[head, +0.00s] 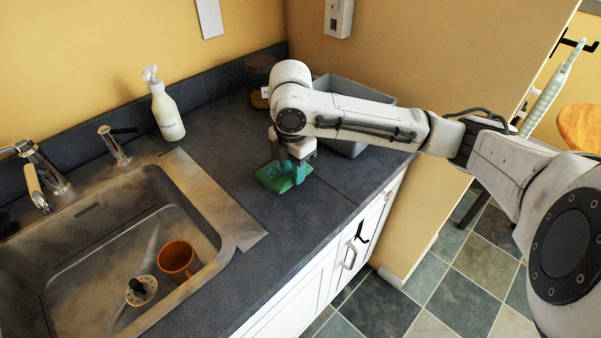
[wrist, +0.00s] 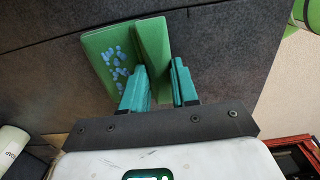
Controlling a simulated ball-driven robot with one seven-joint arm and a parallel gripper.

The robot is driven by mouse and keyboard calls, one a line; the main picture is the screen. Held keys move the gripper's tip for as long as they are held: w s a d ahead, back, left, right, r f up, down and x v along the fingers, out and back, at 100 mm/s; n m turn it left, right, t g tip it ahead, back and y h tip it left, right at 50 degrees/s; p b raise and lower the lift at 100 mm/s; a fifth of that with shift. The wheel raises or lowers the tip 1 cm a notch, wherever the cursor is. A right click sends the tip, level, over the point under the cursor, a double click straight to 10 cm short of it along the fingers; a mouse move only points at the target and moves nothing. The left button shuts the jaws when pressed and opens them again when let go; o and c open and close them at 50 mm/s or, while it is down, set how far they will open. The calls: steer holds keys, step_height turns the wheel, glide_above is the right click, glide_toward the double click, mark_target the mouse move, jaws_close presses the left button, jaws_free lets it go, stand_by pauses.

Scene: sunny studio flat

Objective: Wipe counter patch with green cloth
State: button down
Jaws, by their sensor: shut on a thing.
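The green cloth (head: 276,179) is on the dark counter (head: 231,165) to the right of the sink in the head view. My gripper (head: 296,166) points down at it, and its jaws are shut on the cloth. In the wrist view the cloth (wrist: 101,57) shows as two green parts, with a raised fold (wrist: 153,46) at the teal fingers (wrist: 160,86). Pale blue marks show on its left part. I cannot make out a separate patch on the counter; my gripper and the cloth hide the counter beneath them.
The sink (head: 75,237) holds an orange-brown mug (head: 177,258). A grey bin (head: 352,90) and a dark jar (head: 259,75) stand behind my gripper. The counter's front edge is close on the right.

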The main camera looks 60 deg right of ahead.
steer(key=shift+w+d, duration=0.25)
steer(key=shift+w, duration=0.7)
steer(key=shift+w+d, duration=0.25)
steer(key=shift+w, duration=0.65)
steer(key=shift+s+a+p, duration=0.45)
steer(key=shift+s+a, duration=0.65)
steer(key=shift+a, duration=0.25)
steer(key=shift+s+a+p, duration=0.4)
steer(key=shift+s+a, duration=0.65)
steer(key=shift+a, duration=0.3)
step_height(320, 180, up, 7)
steer(key=p, duration=0.6)
